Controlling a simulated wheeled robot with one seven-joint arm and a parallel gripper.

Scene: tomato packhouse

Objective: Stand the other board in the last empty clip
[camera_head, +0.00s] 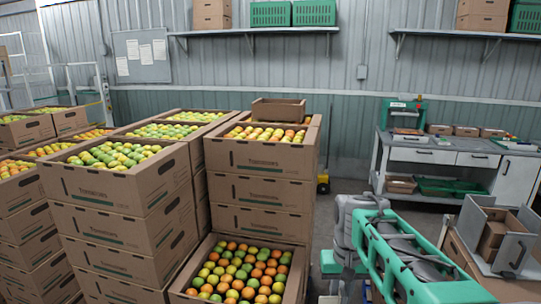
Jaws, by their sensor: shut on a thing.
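I cannot make out my gripper in the head view; only a green and grey jointed structure shows at the lower right, and it may be part of my own body. No board held by a gripper can be seen. A grey upright-sided holder (478,222) stands at the right edge around a small brown carton (495,235). I cannot tell whether its grey plates are boards or clips. A pale board (128,70) with paper sheets hangs on the back wall at the left. No clip can be clearly recognised.
Tall stacks of tomato cartons (130,192) fill the left and middle, with a shallow empty tray (278,110) on one. A grey workbench (435,155) stands against the back wall at the right. A shelf (255,31) holds green crates (270,14). Some floor (325,210) shows between stacks and bench.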

